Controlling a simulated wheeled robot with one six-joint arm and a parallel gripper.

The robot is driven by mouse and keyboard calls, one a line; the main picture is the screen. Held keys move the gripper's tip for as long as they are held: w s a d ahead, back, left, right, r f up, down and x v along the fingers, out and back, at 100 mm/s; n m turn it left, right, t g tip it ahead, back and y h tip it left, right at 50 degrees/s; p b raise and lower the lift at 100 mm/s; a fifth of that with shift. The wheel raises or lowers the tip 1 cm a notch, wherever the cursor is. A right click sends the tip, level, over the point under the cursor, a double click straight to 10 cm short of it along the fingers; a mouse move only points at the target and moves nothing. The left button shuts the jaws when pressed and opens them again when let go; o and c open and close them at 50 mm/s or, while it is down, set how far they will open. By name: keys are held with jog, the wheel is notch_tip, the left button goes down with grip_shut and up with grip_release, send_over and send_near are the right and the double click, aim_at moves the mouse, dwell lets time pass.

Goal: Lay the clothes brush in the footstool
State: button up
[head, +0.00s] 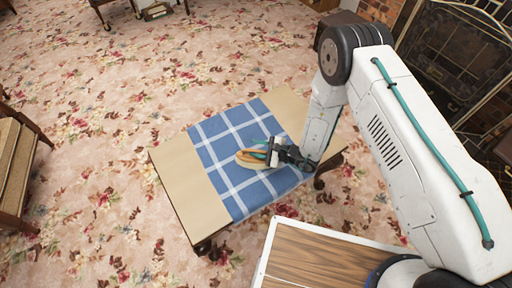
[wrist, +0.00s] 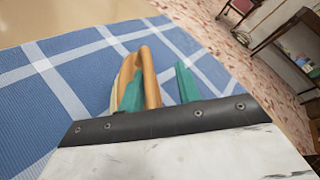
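The clothes brush (head: 250,159), an orange-brown wooden oval, lies on the blue checked cloth on the low table. My gripper (head: 267,151) is low over the cloth at the brush's right end. In the wrist view the brush (wrist: 150,78) shows close to the left teal finger, which covers part of it. A gap shows between the brush and the right teal finger, so my gripper (wrist: 160,88) looks open. Whether the left finger touches the brush I cannot tell. I cannot identify the footstool with certainty; a small box-like piece (head: 157,11) stands on the carpet at the far top.
The low table (head: 180,185) has bare wood at both ends of its cloth (head: 225,130). A wooden-framed piece (head: 12,165) stands at the left edge. A wood-topped surface (head: 320,262) is at the front. A fireplace screen (head: 450,50) is at right. Flowered carpet is open at left.

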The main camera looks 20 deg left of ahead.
jog(key=v, duration=1.1)
jog(key=shift+d+r, duration=0.2)
jog(key=shift+d, duration=0.1)
jog(key=shift+w, duration=0.15)
